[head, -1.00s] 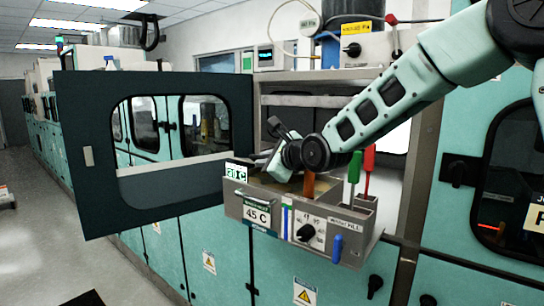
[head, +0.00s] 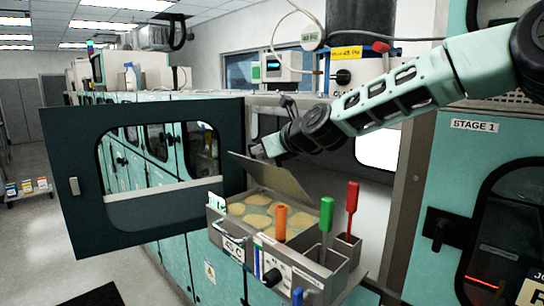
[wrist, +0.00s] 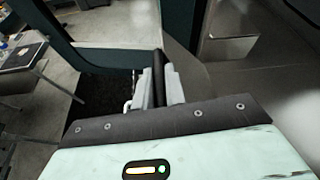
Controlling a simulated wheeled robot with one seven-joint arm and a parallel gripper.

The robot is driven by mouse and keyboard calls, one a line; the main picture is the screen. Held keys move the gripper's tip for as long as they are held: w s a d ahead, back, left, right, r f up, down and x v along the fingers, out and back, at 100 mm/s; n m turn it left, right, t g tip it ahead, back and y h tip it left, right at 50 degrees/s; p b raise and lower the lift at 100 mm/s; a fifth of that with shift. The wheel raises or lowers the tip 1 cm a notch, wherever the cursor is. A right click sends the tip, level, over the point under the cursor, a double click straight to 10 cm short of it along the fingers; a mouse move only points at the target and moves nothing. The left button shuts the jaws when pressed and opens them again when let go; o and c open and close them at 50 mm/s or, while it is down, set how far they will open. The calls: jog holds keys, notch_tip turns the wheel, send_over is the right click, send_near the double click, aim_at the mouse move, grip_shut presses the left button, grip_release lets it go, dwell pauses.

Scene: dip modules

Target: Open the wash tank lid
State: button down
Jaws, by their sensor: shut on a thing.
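The wash tank (head: 303,268) is a grey metal box marked 45 C on its front, in the middle of the head view. Its lid (head: 272,178) is a flat panel, raised at a steep tilt above the tank's back part. Under it, yellowish rounds lie in the open tank. My gripper (head: 262,150) is at the lid's upper edge and shut on it; the fingertips are small and partly hidden in the head view. In the wrist view the pale fingers (wrist: 157,90) are close around a dark narrow part.
A dark-framed door with a window (head: 70,160) stands open at the left. Cabinet fronts (head: 470,190) are at the right. The floor at the far left is mostly clear.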

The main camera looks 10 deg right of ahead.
jog(key=shift+m+g+y, duration=0.3)
jog(key=shift+m+y, duration=0.2)
jog(key=shift+m, duration=0.3)
jog(key=w+d+r, duration=0.2)
jog(key=d, duration=0.1)
jog(key=shift+w+d+r, duration=0.15)
jog(key=shift+w+d, duration=0.05)
jog(key=shift+w+d+r, duration=0.2)
jog(key=shift+w+d, duration=0.2)
jog(key=shift+d, duration=0.15)
jog(key=c, duration=1.5)
grip_release()
jog(key=shift+o, duration=0.2)
jog(key=b+v, duration=0.3)
jog(key=v, duration=0.4)
jog(key=shift+s+d, duration=0.15)
jog(key=shift+s, duration=0.05)
jog(key=shift+r, duration=0.1)
